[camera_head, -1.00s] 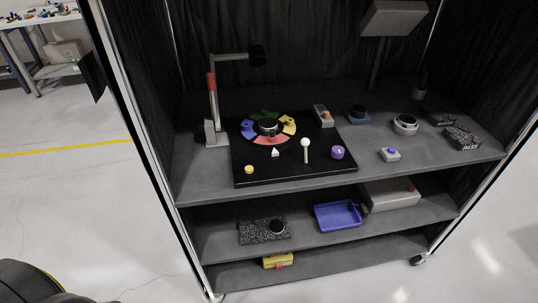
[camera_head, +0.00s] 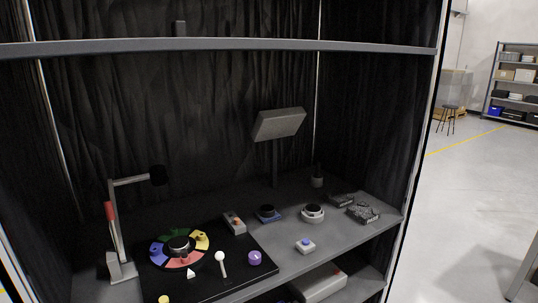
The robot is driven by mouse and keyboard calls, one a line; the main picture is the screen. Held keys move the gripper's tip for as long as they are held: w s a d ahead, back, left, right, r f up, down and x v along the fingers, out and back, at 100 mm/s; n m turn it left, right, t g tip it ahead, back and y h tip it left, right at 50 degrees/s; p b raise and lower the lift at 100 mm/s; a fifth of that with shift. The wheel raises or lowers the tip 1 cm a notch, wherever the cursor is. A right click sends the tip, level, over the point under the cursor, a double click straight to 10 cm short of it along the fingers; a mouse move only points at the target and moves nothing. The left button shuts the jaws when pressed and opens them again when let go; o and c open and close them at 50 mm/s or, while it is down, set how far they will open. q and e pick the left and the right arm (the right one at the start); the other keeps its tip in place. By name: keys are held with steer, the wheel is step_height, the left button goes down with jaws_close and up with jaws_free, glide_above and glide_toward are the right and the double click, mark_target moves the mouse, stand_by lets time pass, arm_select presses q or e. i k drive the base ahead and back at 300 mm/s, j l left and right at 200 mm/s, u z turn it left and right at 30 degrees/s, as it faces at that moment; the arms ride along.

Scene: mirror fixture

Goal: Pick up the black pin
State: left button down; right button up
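I cannot single out a black pin with certainty. A small dark upright object (camera_head: 317,178) stands at the back right of the shelf top, too small to make out. A black round piece (camera_head: 179,245) sits at the centre of a ring of coloured segments on the black board (camera_head: 245,277). Neither of my grippers is in view.
A lamp-like stand (camera_head: 122,266) with a red section rises at the left. A grey panel (camera_head: 279,124) stands on a post at the back. Dark speckled blocks (camera_head: 363,212) lie at right. A bar (camera_head: 230,45) crosses above; black curtains enclose the sides and back.

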mark_target(184, 252)
steer(key=i+l+u, duration=0.2)
steer(key=u, duration=0.3)
steer(key=i+l+u, duration=0.15)
steer(key=l+u, duration=0.15)
steer(key=u, duration=0.15)
steer(key=i+l+u, duration=0.1)
steer(key=l+u, duration=0.2)
steer(key=u, duration=0.2)
